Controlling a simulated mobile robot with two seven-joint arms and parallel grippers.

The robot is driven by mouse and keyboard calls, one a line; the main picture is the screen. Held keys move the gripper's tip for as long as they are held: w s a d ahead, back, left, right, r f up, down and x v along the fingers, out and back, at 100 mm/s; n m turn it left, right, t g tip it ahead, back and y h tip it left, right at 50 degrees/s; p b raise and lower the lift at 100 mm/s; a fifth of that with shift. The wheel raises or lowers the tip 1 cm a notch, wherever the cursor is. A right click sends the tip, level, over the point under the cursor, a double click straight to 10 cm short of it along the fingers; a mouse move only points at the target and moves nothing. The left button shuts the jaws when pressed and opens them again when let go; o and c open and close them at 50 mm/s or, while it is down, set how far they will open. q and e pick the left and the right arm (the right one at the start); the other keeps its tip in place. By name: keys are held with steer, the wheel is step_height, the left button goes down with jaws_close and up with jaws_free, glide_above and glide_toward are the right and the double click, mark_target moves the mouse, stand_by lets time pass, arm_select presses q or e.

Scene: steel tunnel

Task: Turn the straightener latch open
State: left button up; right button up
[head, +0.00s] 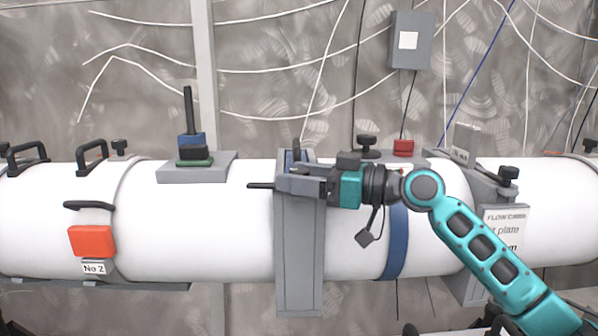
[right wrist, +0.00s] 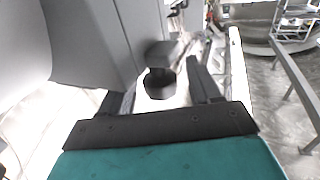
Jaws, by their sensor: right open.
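A tall grey upright block (head: 299,250) stands around the white tunnel pipe (head: 235,235) near the middle of the head view. My right gripper (head: 266,186) reaches in from the right, in front of this block, with its fingers pointing left. In the right wrist view the gripper (right wrist: 158,90) is open, and a dark knob-like latch (right wrist: 159,76) beside the grey block (right wrist: 100,45) shows between the two fingers. I cannot tell whether the fingers touch it. In the head view my gripper seems to hide this latch. My left gripper is not in view.
A black lever (head: 88,205) and a red block (head: 92,241) with a "No 2" label are at the left. A blue band (head: 396,245) rings the pipe to the right. A grey box (head: 410,40) hangs behind.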

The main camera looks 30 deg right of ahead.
steer(key=shift+w+a, duration=0.15)
jaws_close()
stand_by(0.6)
